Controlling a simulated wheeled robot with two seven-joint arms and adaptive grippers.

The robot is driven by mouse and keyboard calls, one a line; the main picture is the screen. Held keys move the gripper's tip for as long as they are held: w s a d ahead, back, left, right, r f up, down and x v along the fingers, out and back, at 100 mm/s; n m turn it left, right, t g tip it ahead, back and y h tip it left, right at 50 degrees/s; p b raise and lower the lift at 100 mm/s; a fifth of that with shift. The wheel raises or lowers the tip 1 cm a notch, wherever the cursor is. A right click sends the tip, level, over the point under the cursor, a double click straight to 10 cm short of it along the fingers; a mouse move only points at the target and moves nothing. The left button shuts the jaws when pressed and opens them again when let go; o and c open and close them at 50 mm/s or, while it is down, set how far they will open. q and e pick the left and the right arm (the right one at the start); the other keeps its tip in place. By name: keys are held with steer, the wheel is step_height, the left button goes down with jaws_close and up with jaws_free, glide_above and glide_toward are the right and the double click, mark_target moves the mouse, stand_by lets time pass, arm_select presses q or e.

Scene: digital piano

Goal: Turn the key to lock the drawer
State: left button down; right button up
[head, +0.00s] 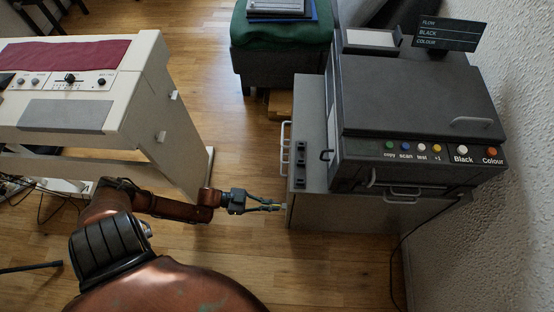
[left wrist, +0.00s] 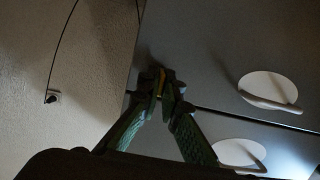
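The grey drawer cabinet (head: 310,213) stands under the printer, with pale handles (head: 285,138) on its left-facing side. In the left wrist view the drawer fronts (left wrist: 200,60) show pale handles on round white plates, with a dark seam between two fronts. A small yellow, brass-like key (left wrist: 161,84) shows between my left fingertips, close to the front's edge. My left gripper (head: 281,206) reaches the cabinet's near left corner. In the left wrist view its green fingers (left wrist: 160,92) converge on the key, which they mostly hide. The lock is hidden. My right gripper is out of view.
A dark printer (head: 415,95) with coloured buttons sits on the cabinet. A white digital piano (head: 150,90) with a red cloth stands at left. A green-topped stool (head: 282,35) is behind. Wooden floor (head: 235,150) lies open between piano and cabinet. A wall (head: 520,200) closes the right.

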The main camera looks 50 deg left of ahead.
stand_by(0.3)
arm_select(q)
steer(key=shift+d+r+m+y+p, duration=0.15)
steer(key=shift+m+y+p, duration=0.15)
steer(key=shift+m+p, duration=0.6)
steer(key=shift+m+t, duration=0.5)
steer(key=shift+m, duration=0.6)
steer(key=shift+f+m+y, duration=0.2)
steer(key=shift+m+y, duration=0.2)
steer(key=shift+m, duration=0.6)
steer(key=m+t, duration=0.1)
steer(key=m, duration=0.1)
steer(key=shift+d+m, duration=0.1)
steer(key=shift+m, duration=0.3)
